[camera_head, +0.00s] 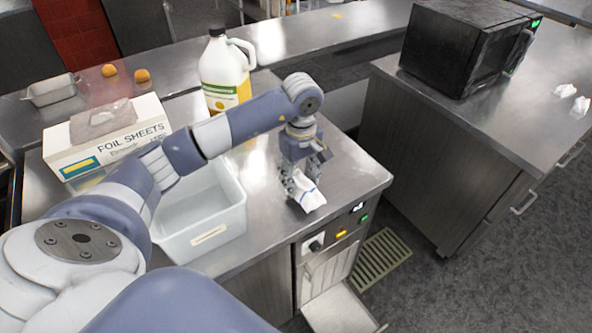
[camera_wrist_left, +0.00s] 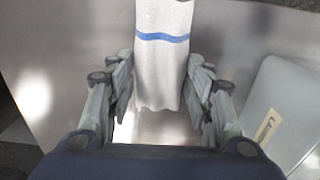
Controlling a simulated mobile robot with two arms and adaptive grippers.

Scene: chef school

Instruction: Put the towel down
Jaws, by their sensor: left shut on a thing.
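The towel (camera_head: 309,196) is white with a blue stripe. In the head view it hangs below my left gripper (camera_head: 295,182), close to the front right of the metal counter (camera_head: 350,178). In the left wrist view the towel (camera_wrist_left: 160,70) lies between the two fingers of my left gripper (camera_wrist_left: 161,95), and the blue stripe crosses it. The left gripper is shut on the towel. I cannot tell whether the towel's lower end touches the counter. My right gripper is not in view.
A white bin (camera_head: 205,225) stands left of the gripper; it also shows in the left wrist view (camera_wrist_left: 285,105). Behind are a large jug (camera_head: 224,75) and a foil sheets box (camera_head: 108,140). A black microwave (camera_head: 460,45) stands on the right counter. Bare counter surrounds the gripper's right side.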

